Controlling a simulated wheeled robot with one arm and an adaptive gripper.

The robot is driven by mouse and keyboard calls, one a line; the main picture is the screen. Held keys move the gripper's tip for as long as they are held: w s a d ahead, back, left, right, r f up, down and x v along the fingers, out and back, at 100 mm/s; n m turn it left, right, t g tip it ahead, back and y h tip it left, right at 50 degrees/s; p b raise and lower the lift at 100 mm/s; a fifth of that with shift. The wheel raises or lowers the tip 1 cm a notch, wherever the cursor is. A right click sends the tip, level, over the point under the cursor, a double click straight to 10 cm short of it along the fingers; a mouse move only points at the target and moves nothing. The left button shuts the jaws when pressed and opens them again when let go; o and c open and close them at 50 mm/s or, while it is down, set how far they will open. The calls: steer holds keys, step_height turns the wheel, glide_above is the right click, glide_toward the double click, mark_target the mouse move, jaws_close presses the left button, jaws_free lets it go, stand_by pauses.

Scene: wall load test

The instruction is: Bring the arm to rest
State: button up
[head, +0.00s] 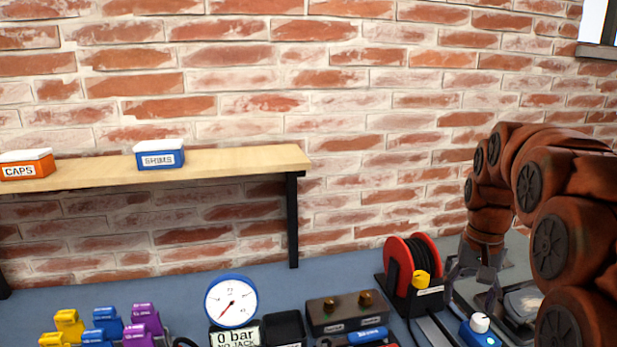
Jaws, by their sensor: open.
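My arm (535,180) is the rust-brown jointed arm at the right of the head view, bent over at the top with its wrist hanging down. My gripper (474,287) points downward at its end, just right of the red cable reel (398,265). Its grey fingers are apart, and I see nothing held between them. The fingertips are close to the grey device on the bench behind and below; whether they touch it I cannot tell.
A blue bench (180,290) holds a pressure gauge (231,301), yellow, blue and purple blocks (142,318), a dark box with two knobs (346,312) and a blue device with a white knob (480,326). A wooden shelf (230,162) carries CAPS (25,166) and SHIMS (160,156) boxes.

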steer(key=s+a+f+n+p, duration=0.1)
steer(key=s+a, duration=0.3)
steer(key=s, duration=0.5)
steer(key=s+a+f+n+p, duration=0.1)
steer(key=s+a, duration=0.3)
steer(key=s, duration=0.6)
steer(key=s+a+f+n+g+p, duration=0.1)
steer(key=s+a, duration=0.3)
steer(key=s, duration=0.5)
steer(key=shift+s+a+f+n+p, duration=0.35)
steer(key=shift+f+n+p, duration=0.25)
steer(key=shift+n+p, duration=0.15)
steer(key=shift+d, duration=0.1)
stand_by(0.8)
